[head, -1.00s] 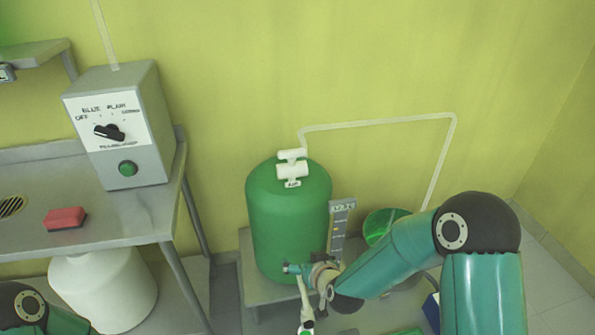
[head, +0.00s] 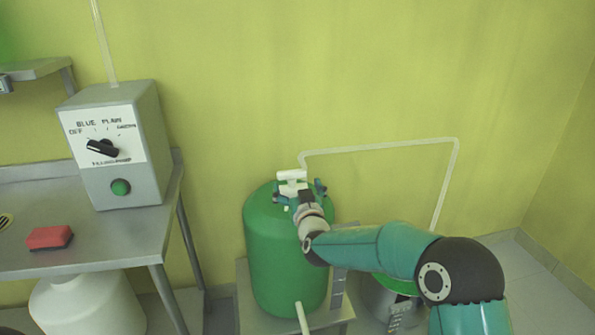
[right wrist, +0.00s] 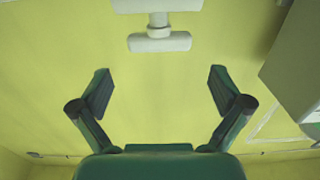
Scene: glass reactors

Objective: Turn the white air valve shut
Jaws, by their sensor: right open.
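The white air valve (head: 291,175) sits on top of the green tank (head: 272,255) in the head view. Its upper bar shows; its lower part and label are largely covered by my right gripper (head: 301,190). In the right wrist view, a white crossbar on a short stem (right wrist: 160,42) shows at the top centre, with another white piece above it cut by the frame edge. My right gripper (right wrist: 159,74) is open and empty there. Its fingers are spread to either side below the crossbar, apart from it. My left gripper is not in view.
A white pipe (head: 400,146) runs from the valve along the wall and down at the right. A grey control box (head: 120,145) and a red block (head: 49,237) are on the metal table (head: 115,227) at left. The wall above the valve is clear.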

